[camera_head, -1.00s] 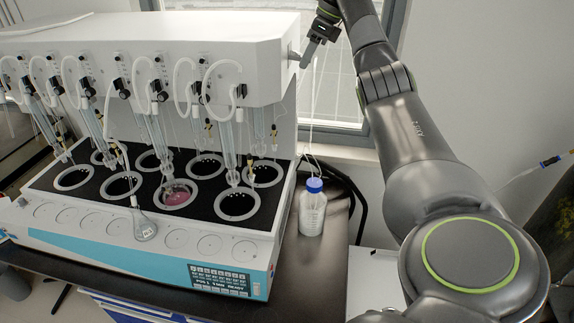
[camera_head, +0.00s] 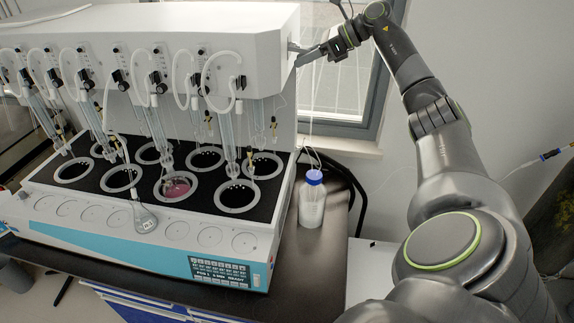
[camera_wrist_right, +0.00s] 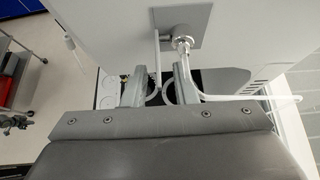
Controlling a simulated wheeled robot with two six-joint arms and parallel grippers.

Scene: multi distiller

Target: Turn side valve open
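The side valve shows in the right wrist view as a metal fitting (camera_wrist_right: 182,44) on a square grey plate (camera_wrist_right: 182,25) on the distiller's side wall. A white tube hangs left of the fitting, and another bends away to the right. My right gripper (camera_wrist_right: 160,80) is open and empty, its two fingers apart just below the fitting. The left tube runs down between the fingertips; contact cannot be told. In the head view my right gripper (camera_head: 300,57) is at the upper right side of the white distiller (camera_head: 150,35), where it hides most of the valve. My left gripper is not in view.
A blue-capped bottle (camera_head: 312,203) stands on the dark bench right of the distiller, with thin tubing rising from it. Glassware and tubes hang along the distiller's front, above a black heating block (camera_head: 105,196). A window (camera_head: 335,85) is behind my right arm.

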